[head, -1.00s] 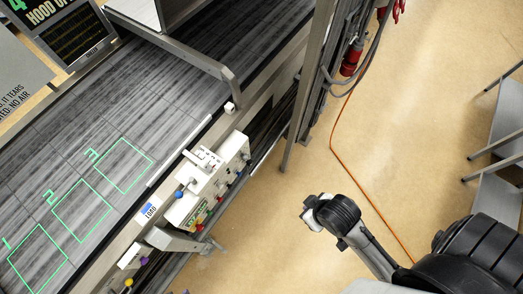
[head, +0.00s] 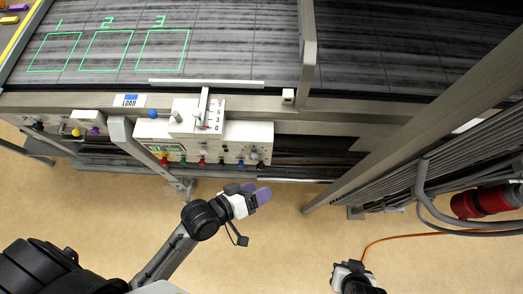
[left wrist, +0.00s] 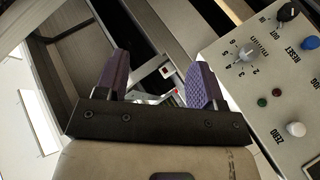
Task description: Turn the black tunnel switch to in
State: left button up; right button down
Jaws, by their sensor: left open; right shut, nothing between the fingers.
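A black knob (left wrist: 288,12) with IN and OUT lettering beside it is at the top right of the left wrist view, on a pale control panel (left wrist: 262,95). I cannot tell which word it points to. In the head view, a small black knob (head: 222,161) sits on the front of the white control box (head: 262,135). My left gripper (head: 262,194) has purple fingers, is open and empty, and is in front of and below the box, apart from it. Its fingers also show in the left wrist view (left wrist: 160,85). My right gripper (head: 351,268) is shut and empty at the bottom edge.
A blue RESET knob (left wrist: 310,43), a dial (left wrist: 247,53) and a white ZERO knob (left wrist: 295,129) are close to the black knob. A steel post (head: 410,120) stands right of the box. A smaller box (head: 60,125) is left.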

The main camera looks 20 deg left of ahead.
pick_arm(q)
notch_tip(320, 180, down, 8)
jog(key=w+d+n+t+h+b, duration=0.2)
jog(key=n+t+b, duration=0.15)
jog(key=b, duration=0.55)
jog(key=n+t+y+b, duration=0.7)
jog(key=n+y+b, duration=0.8)
jog(key=n+b, duration=1.6)
send_near(261, 167)
jog(key=w+b, duration=0.1)
jog(key=w, duration=0.2)
jog(key=w+a+m+b, duration=0.1)
jog(key=w, duration=0.1)
jog(key=w+a+r+m+b, duration=0.1)
jog(key=w, duration=0.2)
jog(key=shift+w+a+r+m+b, duration=0.1)
jog(key=shift+w+a+m+b, duration=0.15)
jog(key=shift+w+b, duration=0.1)
pick_arm(e)
notch_tip(261, 167, down, 46)
jog(key=shift+f, duration=0.25)
jog(key=shift+s+a, duration=0.1)
